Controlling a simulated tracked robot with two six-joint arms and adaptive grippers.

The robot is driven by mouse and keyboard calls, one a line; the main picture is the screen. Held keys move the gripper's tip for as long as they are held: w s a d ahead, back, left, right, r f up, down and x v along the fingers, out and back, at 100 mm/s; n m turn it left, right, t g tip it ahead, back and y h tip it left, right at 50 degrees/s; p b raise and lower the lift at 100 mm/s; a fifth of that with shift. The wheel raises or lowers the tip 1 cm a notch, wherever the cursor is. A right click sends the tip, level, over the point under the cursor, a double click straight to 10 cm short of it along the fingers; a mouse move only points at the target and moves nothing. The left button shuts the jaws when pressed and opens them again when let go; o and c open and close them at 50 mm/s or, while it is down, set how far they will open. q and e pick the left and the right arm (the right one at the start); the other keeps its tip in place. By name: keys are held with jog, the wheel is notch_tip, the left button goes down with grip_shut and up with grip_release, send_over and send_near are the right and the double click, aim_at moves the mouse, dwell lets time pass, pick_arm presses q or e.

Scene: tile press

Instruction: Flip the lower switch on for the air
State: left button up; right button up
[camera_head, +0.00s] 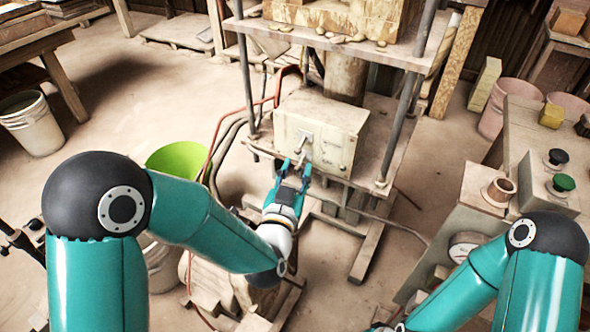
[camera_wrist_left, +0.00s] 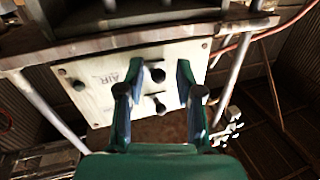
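A pale switch box (camera_head: 335,118) sits on the press frame. Its front panel (camera_wrist_left: 88,100) carries faint lettering that reads AIR in the left wrist view. Two dark switches stand out from the panel, the upper switch (camera_wrist_left: 158,75) and the lower switch (camera_wrist_left: 160,105). Which way each one is set I cannot tell. My left gripper (camera_head: 296,168) is open in front of the panel. In the left wrist view its fingers (camera_wrist_left: 159,70) are spread to either side of the switches, with nothing between them gripped. Contact is not clear. My right gripper is out of view.
Metal posts (camera_head: 402,125) and a loaded upper shelf (camera_head: 340,45) frame the box. Red and dark hoses (camera_head: 222,125) run at its left. A green bucket (camera_head: 178,160) stands left. A bench with a green knob (camera_head: 563,183) stands right.

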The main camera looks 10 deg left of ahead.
pick_arm(q)
jog(key=shift+d, duration=0.1)
grip_shut()
jog(key=shift+r+g+p, duration=0.3)
jog(key=shift+r+p, duration=0.1)
jog(key=shift+p, duration=0.4)
notch_tip(320, 180, up, 3)
jog(key=m+g+y+p, duration=0.1)
jog(key=g+p, duration=0.4)
jog(key=p, duration=0.8)
jog(key=shift+f+p, duration=0.15)
jog(key=shift+p, duration=0.15)
jog(key=shift+f+g+p, duration=0.1)
jog(key=shift+g+p, duration=0.4)
jog(key=shift+p, duration=0.15)
